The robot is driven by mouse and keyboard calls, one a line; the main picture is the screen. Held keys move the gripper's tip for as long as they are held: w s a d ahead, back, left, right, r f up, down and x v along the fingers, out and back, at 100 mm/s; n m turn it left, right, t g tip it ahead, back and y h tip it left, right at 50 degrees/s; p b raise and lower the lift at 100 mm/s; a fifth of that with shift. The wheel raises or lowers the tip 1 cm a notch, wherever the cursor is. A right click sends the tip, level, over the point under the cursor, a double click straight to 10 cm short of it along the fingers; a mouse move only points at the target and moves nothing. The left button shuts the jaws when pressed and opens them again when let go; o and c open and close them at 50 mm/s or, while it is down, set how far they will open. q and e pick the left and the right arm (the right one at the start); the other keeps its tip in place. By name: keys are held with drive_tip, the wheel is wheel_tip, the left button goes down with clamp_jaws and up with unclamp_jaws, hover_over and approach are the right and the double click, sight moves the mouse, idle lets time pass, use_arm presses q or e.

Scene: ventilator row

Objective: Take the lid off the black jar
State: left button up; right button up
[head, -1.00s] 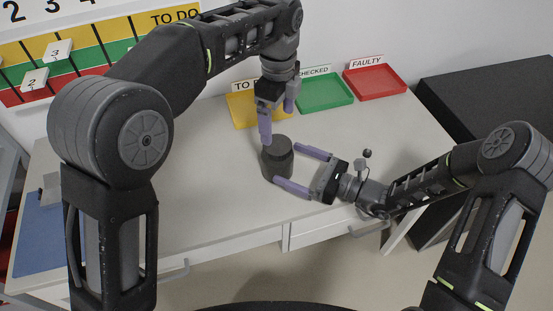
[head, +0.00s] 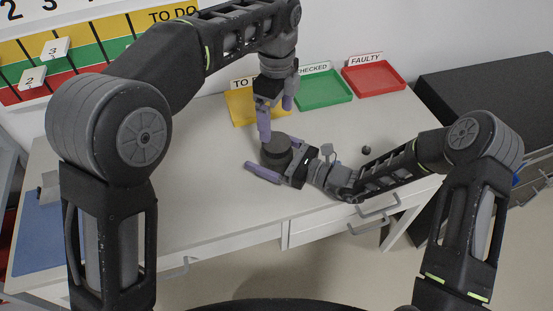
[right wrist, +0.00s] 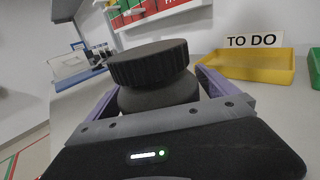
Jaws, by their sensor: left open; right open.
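The black jar (head: 276,156) stands upright on the table with its wide ribbed lid (right wrist: 148,64) on top; the jar body (right wrist: 158,94) shows below the lid in the right wrist view. My right gripper (head: 277,161) is open, low at the jar, with one finger on each side of the body. Whether the fingers touch it I cannot tell. My left gripper (head: 276,121) is open, pointing down just above and behind the lid, and holds nothing. The jar's right side is partly hidden by my right gripper in the head view.
A yellow tray (head: 240,116), a green tray (head: 325,90) and a red tray (head: 376,80) line the back of the table (head: 190,190). A small dark ball (head: 366,150) lies right of the jar. A blue mat (head: 38,240) is at far left. The table's left middle is clear.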

clamp_jaws()
use_arm(q)
drive_tip(key=shift+w+a+f, duration=0.2)
drive_tip(key=shift+a, duration=0.25)
drive_tip(key=shift+f, duration=0.1)
drive_tip(key=shift+m, duration=0.9)
drive_tip(key=m, duration=0.3)
drive_tip(key=d+m, duration=0.1)
drive_tip(key=m, duration=0.1)
drive_tip(key=shift+s+r+m, duration=0.2)
drive_tip(key=shift+r+m, duration=0.1)
drive_tip(key=shift+m, duration=0.8)
